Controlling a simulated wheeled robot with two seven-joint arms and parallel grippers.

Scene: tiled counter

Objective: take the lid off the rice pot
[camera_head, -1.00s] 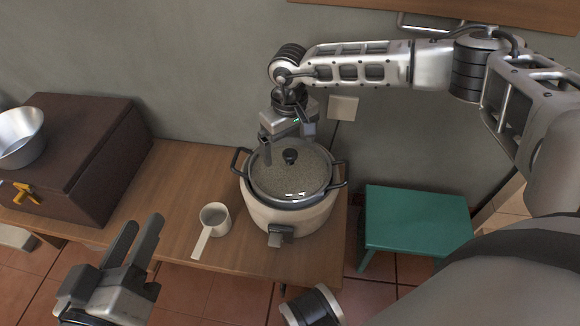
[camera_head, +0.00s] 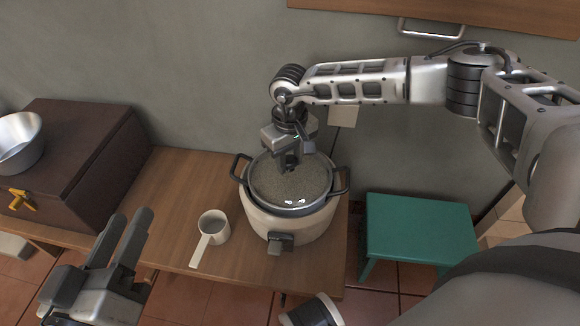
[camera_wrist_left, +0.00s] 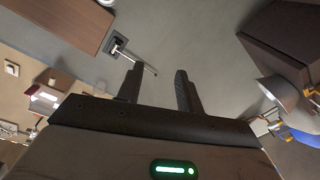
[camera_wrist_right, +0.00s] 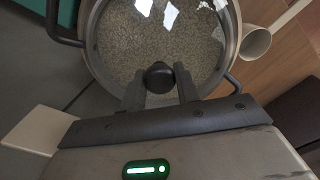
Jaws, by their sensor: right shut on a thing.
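The rice pot (camera_head: 262,217) is a cream cooker with two dark side handles, standing on the wooden counter. The knob is mostly hidden in the head view. My left gripper (camera_head: 131,226) is open and empty at the lower left, away from the pot; its spread fingers show in the left wrist view (camera_wrist_left: 158,88).
A white measuring cup with a handle (camera_head: 212,232) stands left of the pot. A dark brown box (camera_head: 75,150) with a metal bowl (camera_head: 20,140) is at the left. A green stool (camera_head: 420,225) stands right of the counter. The counter behind the cup is clear.

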